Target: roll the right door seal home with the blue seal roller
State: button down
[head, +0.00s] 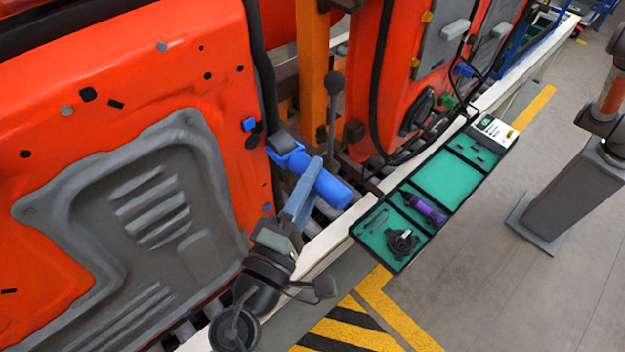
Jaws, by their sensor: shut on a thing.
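The blue seal roller (332,189) is in my gripper (309,180), which is shut on its thick handle. The roller's head (284,144) points up and left, close to the right edge of the near orange door. A black seal strip (262,75) runs down that edge and passes behind the roller head. I cannot tell whether the roller touches the strip. A second black strip (381,75) runs down the left edge of the farther orange door (395,60) and curves toward its bottom. My gripper partly hides the roller's handle.
The near orange door (215,65) with its grey inner panel fills the left. A green-lined black tray (447,178) to the right holds a purple-handled tool (425,208) and a black round part (402,243). An orange post (312,65) and a black-knobbed lever (334,84) stand between the doors.

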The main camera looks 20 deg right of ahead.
notch_tip(320, 180, up, 13)
jog(key=p, duration=0.9)
dwell(1.3)
jog(key=s+d+b, duration=0.1)
jog(key=s+d, duration=0.1)
jog(key=s, duration=0.5)
jog(key=s+d+b, duration=0.1)
jog(key=s+d, duration=0.2)
jog(key=s, duration=0.4)
dwell(0.7)
jog(key=shift+f, duration=0.1)
dwell(0.8)
